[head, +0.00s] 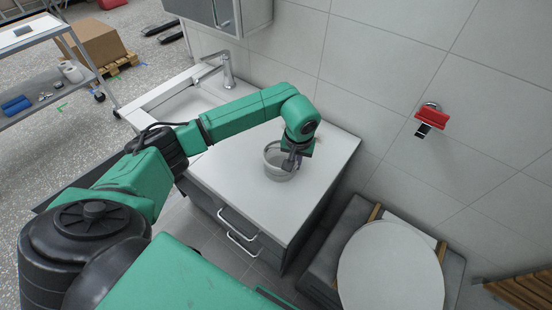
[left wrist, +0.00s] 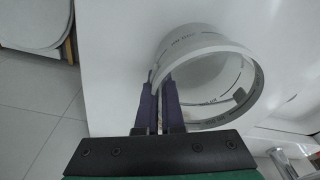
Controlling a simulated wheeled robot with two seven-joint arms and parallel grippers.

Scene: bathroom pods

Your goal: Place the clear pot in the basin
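The clear pot (head: 272,153) is a round, see-through vessel with an open top, on or just over the white counter; I cannot tell whether it touches. It also shows in the left wrist view (left wrist: 235,110), with dark print on its wall. My left gripper (head: 291,162) is at the pot's rim, its two purple fingers (left wrist: 160,100) close together on either side of the wall, shut on it. The white basin (head: 176,110) is left of the pot, beyond my left arm, which hides part of it. My right gripper is not in view.
A chrome tap (head: 228,70) stands behind the basin. The white counter (head: 325,150) is bare around the pot. A grey cabinet (head: 225,12) hangs above. A toilet with a round white lid (head: 390,270) stands at the right. A trolley (head: 50,75) is at the far left.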

